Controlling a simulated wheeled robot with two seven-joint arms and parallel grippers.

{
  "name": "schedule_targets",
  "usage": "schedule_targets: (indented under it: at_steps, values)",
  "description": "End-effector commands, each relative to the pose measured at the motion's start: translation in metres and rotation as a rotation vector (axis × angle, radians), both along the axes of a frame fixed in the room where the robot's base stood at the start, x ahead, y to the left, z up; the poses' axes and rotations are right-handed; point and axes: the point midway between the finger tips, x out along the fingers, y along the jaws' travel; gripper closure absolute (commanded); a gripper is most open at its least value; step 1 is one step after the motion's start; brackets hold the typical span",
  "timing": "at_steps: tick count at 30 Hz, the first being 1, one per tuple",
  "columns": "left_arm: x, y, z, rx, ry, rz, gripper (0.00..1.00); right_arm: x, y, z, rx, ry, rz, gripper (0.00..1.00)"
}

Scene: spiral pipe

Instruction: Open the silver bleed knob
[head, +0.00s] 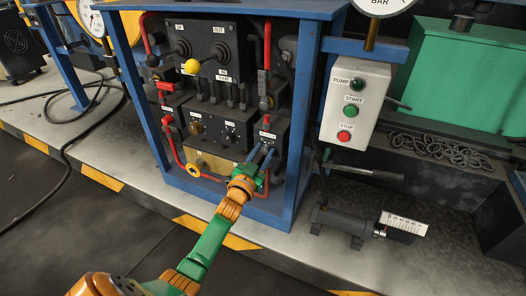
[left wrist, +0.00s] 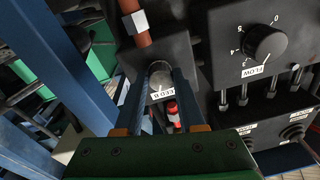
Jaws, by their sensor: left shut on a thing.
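The silver bleed knob (left wrist: 158,72) sits on a dark block on the blue-framed panel, with a partly covered white label (left wrist: 163,95) just below it. My left gripper (left wrist: 158,88) has its two blue fingers on either side of the knob and is shut on it. In the head view, my left gripper (head: 264,155) reaches the lower right of the panel, and its fingers largely hide the knob. My right gripper does not show.
A flow dial (left wrist: 264,43) is right of the knob, with a red pipe (left wrist: 133,22) above. The blue frame post (head: 299,125) stands close on the right in the head view.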

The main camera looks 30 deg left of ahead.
Motion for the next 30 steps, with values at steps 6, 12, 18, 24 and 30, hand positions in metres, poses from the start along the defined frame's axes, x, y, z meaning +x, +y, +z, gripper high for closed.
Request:
schedule_targets:
  at_steps: [6, 12, 18, 24, 30]
  values:
    - [0.0001, 0.0005, 0.0006, 0.168, 0.027, 0.001, 1.0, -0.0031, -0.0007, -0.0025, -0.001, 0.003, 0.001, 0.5]
    - [0.0001, 0.0005, 0.0002, 0.28, 0.046, 0.0, 1.0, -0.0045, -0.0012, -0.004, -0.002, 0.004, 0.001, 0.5]
    - [0.0001, 0.0005, 0.0001, 0.349, 0.058, 0.001, 1.0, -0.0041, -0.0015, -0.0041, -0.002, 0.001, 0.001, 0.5]
    - [0.0001, 0.0005, 0.0001, 0.379, 0.062, 0.001, 1.0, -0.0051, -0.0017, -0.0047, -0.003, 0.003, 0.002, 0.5]
    - [0.0001, 0.0006, 0.0001, 0.385, 0.063, 0.001, 1.0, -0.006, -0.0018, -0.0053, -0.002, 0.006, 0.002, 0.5]
